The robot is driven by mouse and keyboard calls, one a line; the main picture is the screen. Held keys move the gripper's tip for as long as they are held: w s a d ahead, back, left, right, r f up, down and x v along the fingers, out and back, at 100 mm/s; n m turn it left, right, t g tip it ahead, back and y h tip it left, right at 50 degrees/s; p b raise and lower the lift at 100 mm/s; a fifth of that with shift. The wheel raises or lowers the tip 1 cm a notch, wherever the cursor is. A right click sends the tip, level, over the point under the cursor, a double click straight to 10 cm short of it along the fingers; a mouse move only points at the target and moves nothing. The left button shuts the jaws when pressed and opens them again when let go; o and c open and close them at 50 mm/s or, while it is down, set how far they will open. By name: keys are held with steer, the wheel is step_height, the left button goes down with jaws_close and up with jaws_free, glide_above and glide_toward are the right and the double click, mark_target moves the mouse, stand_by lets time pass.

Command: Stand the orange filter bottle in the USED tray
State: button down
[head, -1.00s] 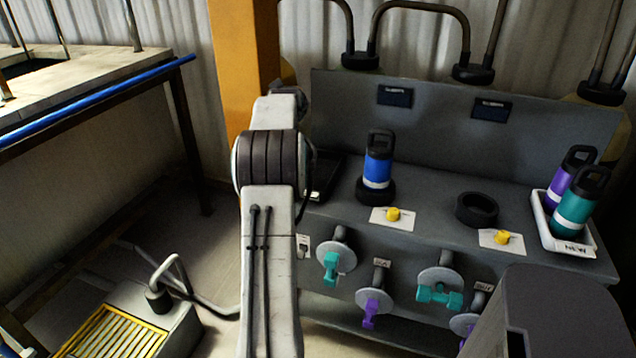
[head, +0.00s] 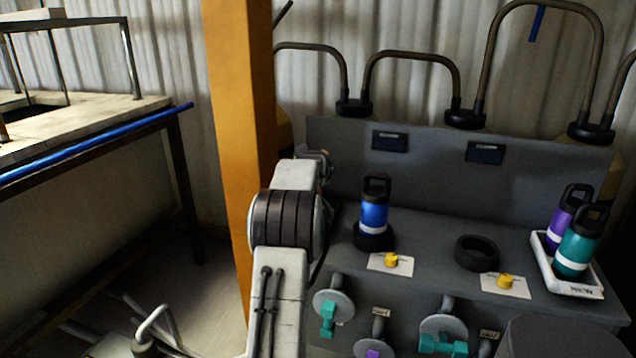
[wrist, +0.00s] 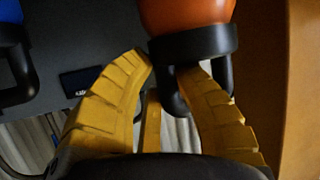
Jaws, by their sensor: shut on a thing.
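The orange filter bottle (wrist: 188,14) shows at the top of the wrist view, cut off by the edge. Its black cap (wrist: 195,45) and carry loop point toward my gripper (wrist: 165,68). The yellow fingers are shut on the black loop; the right finger passes in front of part of it. In the head view the gripper and the orange bottle are hidden behind my arm.
A blue bottle (head: 373,215) stands in a black ring on the grey bench (head: 425,240). An empty black ring (head: 477,253) is to its right. An orange post (head: 238,120) rises beside my arm.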

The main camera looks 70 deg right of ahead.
steer(key=shift+f, duration=1.75)
steer(key=shift+b, duration=0.3)
steer(key=c, duration=1)
jaws_free()
steer(key=shift+f, duration=0.15)
steer(key=shift+c, duration=0.2)
steer(key=b+v, duration=0.2)
steer(key=v, duration=1)
